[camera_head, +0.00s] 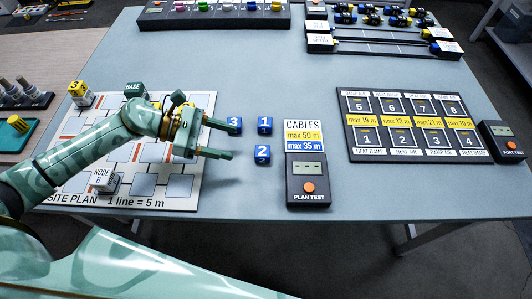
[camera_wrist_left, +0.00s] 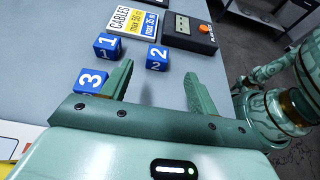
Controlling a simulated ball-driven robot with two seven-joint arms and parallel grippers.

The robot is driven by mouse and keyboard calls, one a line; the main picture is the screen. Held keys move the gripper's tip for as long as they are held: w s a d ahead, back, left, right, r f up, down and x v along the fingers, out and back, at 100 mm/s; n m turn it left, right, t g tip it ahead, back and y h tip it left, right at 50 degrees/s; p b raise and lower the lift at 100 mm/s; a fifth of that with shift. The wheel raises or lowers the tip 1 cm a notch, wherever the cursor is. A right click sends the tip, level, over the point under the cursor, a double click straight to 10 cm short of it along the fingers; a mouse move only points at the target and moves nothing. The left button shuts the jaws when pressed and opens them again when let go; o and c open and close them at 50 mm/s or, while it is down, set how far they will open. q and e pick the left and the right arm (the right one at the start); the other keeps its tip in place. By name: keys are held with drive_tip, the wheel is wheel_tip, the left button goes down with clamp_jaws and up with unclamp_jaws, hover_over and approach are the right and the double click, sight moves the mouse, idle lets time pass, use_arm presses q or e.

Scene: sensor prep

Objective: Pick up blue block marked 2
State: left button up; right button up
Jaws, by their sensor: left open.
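The blue block marked 2 (camera_head: 262,154) sits on the grey table, just below the blue block marked 1 (camera_head: 265,125). In the wrist view the block marked 2 (camera_wrist_left: 157,59) lies beyond the open fingertips, between their lines. My left gripper (camera_head: 231,139) is open and empty, its fingers pointing right toward the blocks. The blue block marked 3 (camera_head: 235,124) is close by its upper finger; in the wrist view this block (camera_wrist_left: 91,80) lies outside the left finger. Whether that finger touches it I cannot tell. My right gripper is not in view.
The plan test box (camera_head: 308,192) and cables card (camera_head: 304,136) lie right of the blocks. The site plan board (camera_head: 190,190) is under my left arm, with a node block (camera_head: 103,180). A numbered panel (camera_head: 414,126) lies at right. The table is bare above the blocks.

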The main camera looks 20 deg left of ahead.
sight(260, 151)
use_arm(q)
drive_tip(key=x, duration=0.4)
drive_tip(key=shift+w+d, duration=0.1)
drive_tip(key=shift+d, duration=0.1)
drive_tip(key=x, duration=0.2)
drive_tip(key=b+x, duration=0.1)
drive_tip(key=x, duration=0.2)
drive_tip(key=shift+w+d+f, duration=0.1)
drive_tip(key=shift+f, duration=0.4)
drive_tip(key=c, duration=1.1)
